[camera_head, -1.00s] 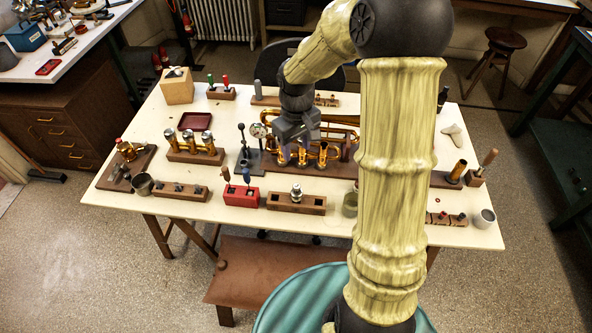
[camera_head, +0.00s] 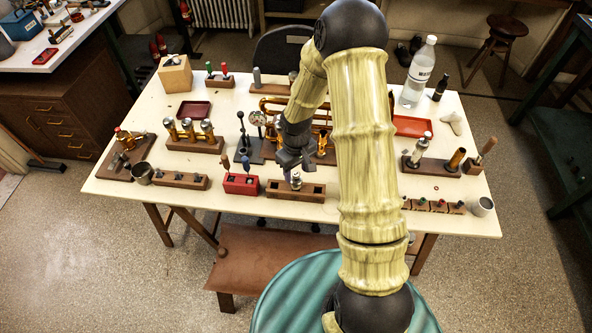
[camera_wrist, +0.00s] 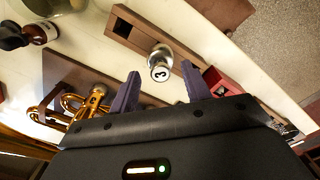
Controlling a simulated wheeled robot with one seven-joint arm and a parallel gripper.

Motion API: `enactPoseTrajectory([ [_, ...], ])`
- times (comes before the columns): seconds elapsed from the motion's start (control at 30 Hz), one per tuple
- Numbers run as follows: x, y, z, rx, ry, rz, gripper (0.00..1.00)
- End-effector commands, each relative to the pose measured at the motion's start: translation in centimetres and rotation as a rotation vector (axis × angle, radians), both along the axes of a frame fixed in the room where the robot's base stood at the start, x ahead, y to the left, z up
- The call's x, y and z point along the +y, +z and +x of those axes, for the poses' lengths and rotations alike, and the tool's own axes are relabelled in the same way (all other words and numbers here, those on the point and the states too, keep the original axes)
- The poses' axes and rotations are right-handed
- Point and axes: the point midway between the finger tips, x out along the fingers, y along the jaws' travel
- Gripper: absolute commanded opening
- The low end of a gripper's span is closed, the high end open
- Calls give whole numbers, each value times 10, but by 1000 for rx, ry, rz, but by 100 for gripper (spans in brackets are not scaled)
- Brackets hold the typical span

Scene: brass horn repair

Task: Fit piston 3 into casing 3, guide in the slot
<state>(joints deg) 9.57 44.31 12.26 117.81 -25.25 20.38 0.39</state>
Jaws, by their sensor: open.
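Piston 3 (camera_wrist: 160,66) is silver with a "3" on its top. It stands upright in the wooden block (camera_wrist: 123,30), and in the head view the piston (camera_head: 296,180) shows in the block (camera_head: 312,195) near the table's front edge. My gripper (camera_wrist: 157,88) is open and empty, with the piston just beyond and between its fingertips in the wrist view. In the head view my gripper (camera_head: 293,166) is above and behind the piston. The brass horn (camera_head: 270,105) lies behind my gripper. Its casings are mostly hidden by my arm, so casing 3 cannot be made out.
The red block with tools (camera_head: 241,184) stands close left of the piston's block. A gauge stand (camera_head: 250,148) is behind it. A bottle of water (camera_head: 417,72), a red tray (camera_head: 411,126) and a stand with a silver piston (camera_head: 419,150) are at right.

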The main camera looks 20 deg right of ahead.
Motion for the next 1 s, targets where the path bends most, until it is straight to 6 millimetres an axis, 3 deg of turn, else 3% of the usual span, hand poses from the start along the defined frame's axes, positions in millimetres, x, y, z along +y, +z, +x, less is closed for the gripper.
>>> enactPoseTrajectory([
  [0.37,0,-8,0,-1,1,-1,48],
  [0.6,0,-7,0,-1,0,0,2],
  [0.63,0,-7,0,-1,-1,0,0],
  [1.0,-1,3,0,-1,-2,-1,0],
])
